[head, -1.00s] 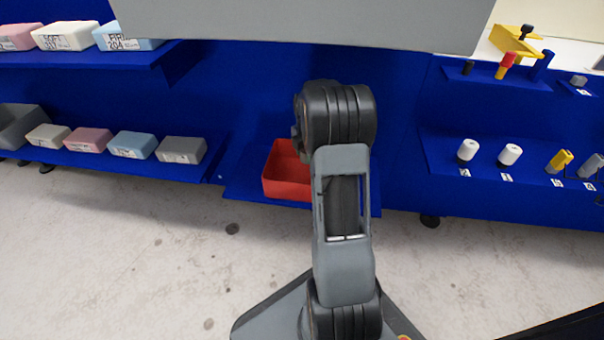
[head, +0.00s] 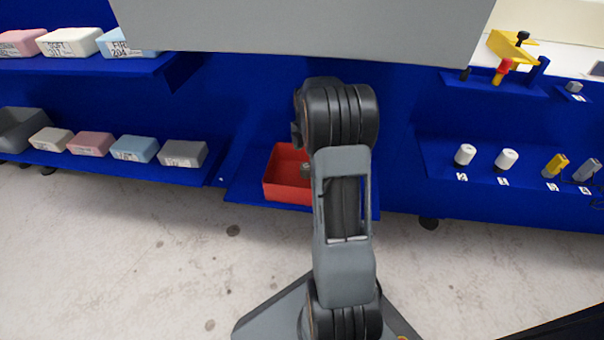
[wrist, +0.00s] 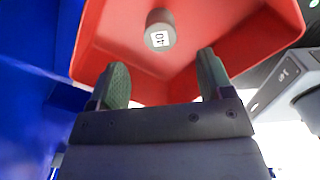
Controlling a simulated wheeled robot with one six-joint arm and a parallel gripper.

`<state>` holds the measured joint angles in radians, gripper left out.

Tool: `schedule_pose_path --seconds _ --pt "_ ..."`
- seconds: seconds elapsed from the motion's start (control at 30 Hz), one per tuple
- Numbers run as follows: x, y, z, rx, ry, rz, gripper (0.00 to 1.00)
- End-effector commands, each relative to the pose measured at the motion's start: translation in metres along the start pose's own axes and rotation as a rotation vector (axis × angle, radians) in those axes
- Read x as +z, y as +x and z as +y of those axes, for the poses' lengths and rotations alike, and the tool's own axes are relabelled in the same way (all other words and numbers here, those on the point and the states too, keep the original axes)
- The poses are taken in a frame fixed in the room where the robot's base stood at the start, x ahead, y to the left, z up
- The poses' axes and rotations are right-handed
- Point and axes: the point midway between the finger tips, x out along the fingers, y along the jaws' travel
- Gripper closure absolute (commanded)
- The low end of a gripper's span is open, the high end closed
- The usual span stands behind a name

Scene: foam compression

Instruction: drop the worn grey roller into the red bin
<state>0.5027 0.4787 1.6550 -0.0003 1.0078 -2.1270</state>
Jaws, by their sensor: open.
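The red bin (head: 284,192) stands on a blue shelf, partly hidden behind my arm in the head view. It fills the upper part of the wrist view (wrist: 110,35). The worn grey roller (wrist: 160,32), with a white label on its end, is within the bin's outline in the wrist view, ahead of my fingertips and apart from them. A small grey piece of it shows in the bin in the head view (head: 305,170). I cannot tell whether it lies still. My gripper (wrist: 162,80) is open and empty, its green-padded fingers at the bin.
Labelled foam blocks (head: 90,144) line the blue shelves at left. White rollers (head: 506,160) and yellow and grey tools (head: 556,165) stand on the right shelf. A large grey panel (head: 300,25) crosses the top of the head view. The pale floor is clear.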

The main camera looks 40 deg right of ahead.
Motion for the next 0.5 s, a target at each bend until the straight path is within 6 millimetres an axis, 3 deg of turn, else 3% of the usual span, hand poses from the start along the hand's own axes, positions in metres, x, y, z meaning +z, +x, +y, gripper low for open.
schedule_pose_path --seconds 0.03,0.2,0.5 --pt "0.000 -0.013 0.000 0.001 0.000 -0.001 0.27" --pt "0.000 -0.037 0.000 0.001 0.000 -0.001 0.27" --pt "0.000 -0.042 0.000 0.000 0.000 0.000 0.27"
